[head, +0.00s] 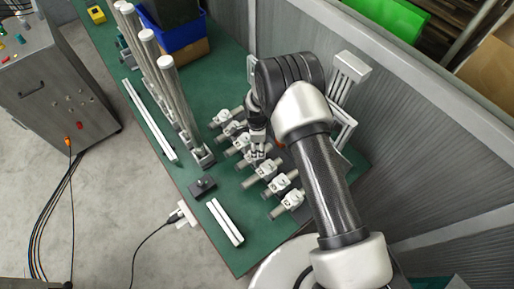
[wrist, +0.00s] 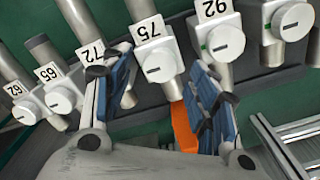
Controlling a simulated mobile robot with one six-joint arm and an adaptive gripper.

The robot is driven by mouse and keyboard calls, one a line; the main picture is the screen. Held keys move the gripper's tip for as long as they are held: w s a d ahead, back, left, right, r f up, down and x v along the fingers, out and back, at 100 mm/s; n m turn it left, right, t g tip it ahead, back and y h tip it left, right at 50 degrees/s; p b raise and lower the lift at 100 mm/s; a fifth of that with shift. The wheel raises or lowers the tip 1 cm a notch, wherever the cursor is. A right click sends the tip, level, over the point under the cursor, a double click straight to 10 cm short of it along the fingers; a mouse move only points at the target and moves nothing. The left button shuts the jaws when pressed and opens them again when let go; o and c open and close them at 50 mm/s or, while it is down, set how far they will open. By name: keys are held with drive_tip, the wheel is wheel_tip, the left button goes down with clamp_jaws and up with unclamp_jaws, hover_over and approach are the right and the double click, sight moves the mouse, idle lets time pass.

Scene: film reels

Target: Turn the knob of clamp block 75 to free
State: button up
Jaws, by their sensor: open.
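In the wrist view, clamp block 75 (wrist: 150,32) is a pale block with a black number plate on white. Its round white knob (wrist: 158,64) has a dark slot, which looks nearly level in the picture. My gripper (wrist: 160,60) is open, with one blue-padded finger to the left of the knob and one to the right. No clear contact with the knob shows. The left finger partly covers block 72 (wrist: 92,52). In the head view, my gripper (head: 257,150) is over the middle of the block row, where I cannot tell block 75 apart.
Block 92 (wrist: 213,10) stands close on the right; blocks 65 (wrist: 47,73) and 62 (wrist: 14,89) are to the left. Tall grey posts (head: 178,95) stand left of the row. White bars (head: 226,222) lie on the green table (head: 245,250). A metal frame (wrist: 295,140) is at right.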

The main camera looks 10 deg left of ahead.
drive_tip(key=shift+f, duration=0.85)
drive_tip(key=c, duration=1.1)
drive_tip(key=shift+o, duration=0.2)
